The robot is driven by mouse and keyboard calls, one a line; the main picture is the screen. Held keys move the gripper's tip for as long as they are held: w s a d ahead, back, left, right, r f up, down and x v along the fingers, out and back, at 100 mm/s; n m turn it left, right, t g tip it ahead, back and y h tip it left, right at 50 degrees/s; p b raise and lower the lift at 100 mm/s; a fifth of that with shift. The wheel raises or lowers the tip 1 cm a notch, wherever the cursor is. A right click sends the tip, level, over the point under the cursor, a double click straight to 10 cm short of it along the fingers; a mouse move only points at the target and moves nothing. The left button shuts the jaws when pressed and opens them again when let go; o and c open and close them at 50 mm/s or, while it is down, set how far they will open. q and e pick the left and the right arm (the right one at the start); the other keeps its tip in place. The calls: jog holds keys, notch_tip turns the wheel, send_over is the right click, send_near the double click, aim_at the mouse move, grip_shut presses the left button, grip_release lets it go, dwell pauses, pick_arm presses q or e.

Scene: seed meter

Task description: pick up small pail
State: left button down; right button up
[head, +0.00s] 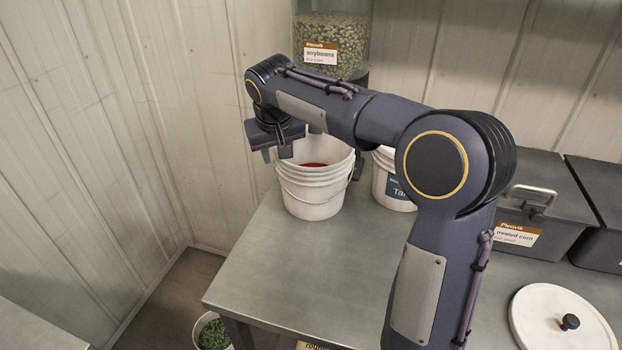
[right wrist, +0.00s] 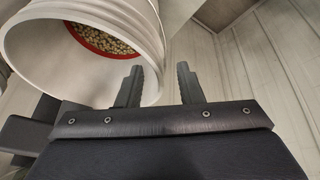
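A white pail (head: 312,192) with a wire handle stands upright on the grey metal table, near its left end. Something red shows inside it. In the right wrist view the pail (right wrist: 35,45) fills the upper left, with a red ring and pale beans or seeds inside. My right gripper (head: 275,153) is over the pail's left rim, pointing down. In the right wrist view its two fingers (right wrist: 158,84) are apart, with the pail's rim edge showing between them and one finger overlapping the opening. I cannot tell whether either touches. My left gripper is not in view.
A labelled white tub (head: 392,187) stands just right of the pail, partly behind my arm. A soybeans jar (head: 332,45) is behind. Dark lidded bins (head: 525,205) and a round white lid (head: 562,325) lie right. The table's (head: 265,265) front left is clear; a corrugated wall is left.

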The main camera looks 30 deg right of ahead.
aim_at(281, 180)
jog(key=x, duration=0.6)
jog(key=shift+d, duration=0.3)
jog(key=shift+s, duration=0.1)
grip_shut()
jog(key=shift+r, duration=0.1)
dwell(0.8)
